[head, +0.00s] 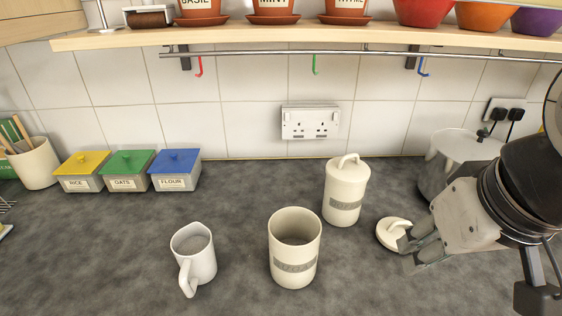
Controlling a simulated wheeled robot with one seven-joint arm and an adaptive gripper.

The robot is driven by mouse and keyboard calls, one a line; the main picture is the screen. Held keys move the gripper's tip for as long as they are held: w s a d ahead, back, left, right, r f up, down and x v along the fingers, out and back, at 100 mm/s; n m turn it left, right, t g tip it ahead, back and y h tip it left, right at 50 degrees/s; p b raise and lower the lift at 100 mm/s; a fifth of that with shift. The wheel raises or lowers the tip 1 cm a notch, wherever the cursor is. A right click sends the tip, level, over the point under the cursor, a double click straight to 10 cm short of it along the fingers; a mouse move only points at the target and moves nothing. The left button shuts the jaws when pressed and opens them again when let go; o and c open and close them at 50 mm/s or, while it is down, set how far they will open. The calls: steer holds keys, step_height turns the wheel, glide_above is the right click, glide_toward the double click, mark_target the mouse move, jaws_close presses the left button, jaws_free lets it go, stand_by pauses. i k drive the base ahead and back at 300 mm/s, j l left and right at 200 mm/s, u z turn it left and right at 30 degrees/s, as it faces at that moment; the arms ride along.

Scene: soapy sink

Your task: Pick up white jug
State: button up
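The white jug (201,262) stands upright on the dark worktop, left of centre near the front. Its handle points toward the front left, and its open top shows a pale inside. My gripper (408,254) is low at the right, well away from the jug. Its fingers look parted, with nothing seen between them. They overlap the right side of a cream lid (391,234) in the picture; I cannot tell whether they touch it.
An open cream canister (293,262) stands right of the jug, and a lidded canister (345,194) behind it. A metal pot (450,155) is at the back right. Yellow, green and blue-lidded boxes (127,170) line the wall. A shelf (300,38) overhangs the back. The worktop left of the jug is clear.

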mark_target(192, 248)
steer(key=j+u, duration=0.1)
steer(key=u, duration=0.3)
steer(key=j+u, duration=0.15)
steer(key=u, duration=0.3)
steer(key=j+u, duration=0.1)
steer(key=u, duration=0.3)
steer(key=j+u, duration=0.1)
steer(key=u, duration=0.3)
steer(key=j+u, duration=0.1)
steer(key=u, duration=0.35)
steer(key=i+l, duration=0.05)
